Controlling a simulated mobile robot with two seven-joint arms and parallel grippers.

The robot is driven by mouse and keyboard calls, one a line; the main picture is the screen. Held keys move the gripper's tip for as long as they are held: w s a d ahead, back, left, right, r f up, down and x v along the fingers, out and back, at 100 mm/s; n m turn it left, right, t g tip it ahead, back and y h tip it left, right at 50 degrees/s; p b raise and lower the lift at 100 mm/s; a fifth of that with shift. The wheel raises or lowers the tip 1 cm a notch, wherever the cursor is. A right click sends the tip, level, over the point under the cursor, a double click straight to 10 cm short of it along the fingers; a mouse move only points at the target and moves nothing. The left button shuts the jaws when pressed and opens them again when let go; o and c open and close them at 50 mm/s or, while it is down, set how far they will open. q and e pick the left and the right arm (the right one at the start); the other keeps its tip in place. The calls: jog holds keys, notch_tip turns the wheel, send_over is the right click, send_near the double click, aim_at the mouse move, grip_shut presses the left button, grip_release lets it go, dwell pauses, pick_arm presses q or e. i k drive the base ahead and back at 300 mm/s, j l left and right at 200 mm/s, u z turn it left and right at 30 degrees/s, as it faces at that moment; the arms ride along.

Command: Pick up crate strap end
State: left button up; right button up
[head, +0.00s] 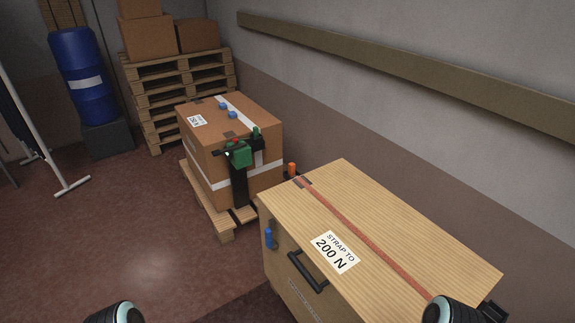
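The wooden crate (400,222) stands at the lower right, with a label reading "STRAP TO 200 N" (334,252). A flat orange-red strap (365,236) lies across its top, from a dark patch near the far left corner down to the near right edge, where my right arm covers part of it. I cannot tell where its loose end is. An orange piece (292,169) shows just behind the far left corner. A blue piece (268,237) sits on the crate's left side. Only rounded parts of my arms show at the bottom edge; neither gripper is visible.
A black handle (307,274) is on the crate's front. Behind stands a cardboard carton (246,115) on a pallet (203,204), with a green-and-black tool (239,155) at its front. A blue barrel (84,78) and stacked pallets (160,106) stand farther back.

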aim_at(291, 167)
jog(key=i+j, duration=0.3)
jog(key=i+j+z, duration=0.15)
jog(key=j, duration=0.25)
jog(key=i+j, duration=0.35)
jog(key=i+j+z, duration=0.1)
jog(key=i+j, duration=0.15)
jog(key=i+j+z, duration=0.1)
jog(key=i+j, duration=0.15)
jog(key=j, duration=0.25)
jog(key=i+j, duration=0.25)
jog(key=j, duration=0.15)
jog(key=i+j+z, duration=0.1)
jog(key=j, duration=0.3)
jog(key=i+j+z, duration=0.1)
jog(key=i+j, duration=0.25)
jog(key=j, duration=0.1)
